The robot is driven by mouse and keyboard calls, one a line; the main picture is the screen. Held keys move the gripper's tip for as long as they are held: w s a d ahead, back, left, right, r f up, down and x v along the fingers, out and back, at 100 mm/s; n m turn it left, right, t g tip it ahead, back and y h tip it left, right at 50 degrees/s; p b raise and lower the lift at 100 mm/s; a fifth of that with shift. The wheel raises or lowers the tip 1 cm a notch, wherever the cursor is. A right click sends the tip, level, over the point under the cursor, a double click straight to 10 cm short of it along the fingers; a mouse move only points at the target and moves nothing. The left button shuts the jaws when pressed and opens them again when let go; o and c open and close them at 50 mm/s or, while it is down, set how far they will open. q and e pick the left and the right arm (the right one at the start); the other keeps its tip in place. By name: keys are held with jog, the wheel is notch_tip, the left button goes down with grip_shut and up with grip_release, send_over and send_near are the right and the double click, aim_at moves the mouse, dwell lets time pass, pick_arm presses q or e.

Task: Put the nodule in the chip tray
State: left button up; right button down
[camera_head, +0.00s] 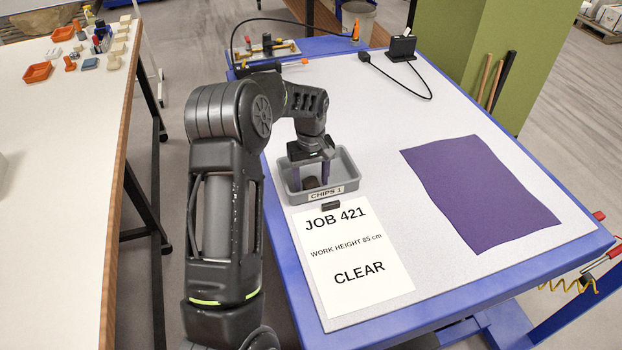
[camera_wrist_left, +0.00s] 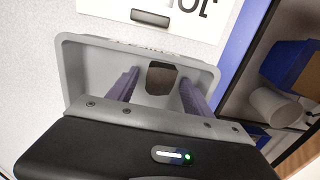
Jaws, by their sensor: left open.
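The grey chip tray (camera_head: 349,170), labelled CHIPS 1, stands on the blue-edged table; its wall also shows in the left wrist view (camera_wrist_left: 72,65). The nodule (camera_head: 311,184) is a small dark brown lump lying inside the tray. In the left wrist view the nodule (camera_wrist_left: 160,78) shows between the two purple fingers, with gaps on both sides. My left gripper (camera_head: 311,177) is open and points down into the tray, its fingers on either side of the nodule. My right gripper is not in view.
A white job sheet (camera_head: 352,268) and a small dark block (camera_head: 331,206) lie in front of the tray. A purple cloth (camera_head: 480,190) lies to the right. A black device with a cable (camera_head: 401,47) stands at the back. The table between tray and cloth is clear.

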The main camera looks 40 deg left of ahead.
aim_at(311, 182)
pick_arm(q)
notch_tip(311, 182, up, 4)
jog(key=shift+r+p, duration=0.1)
jog(key=shift+p, duration=1)
notch_tip(311, 182, up, 8)
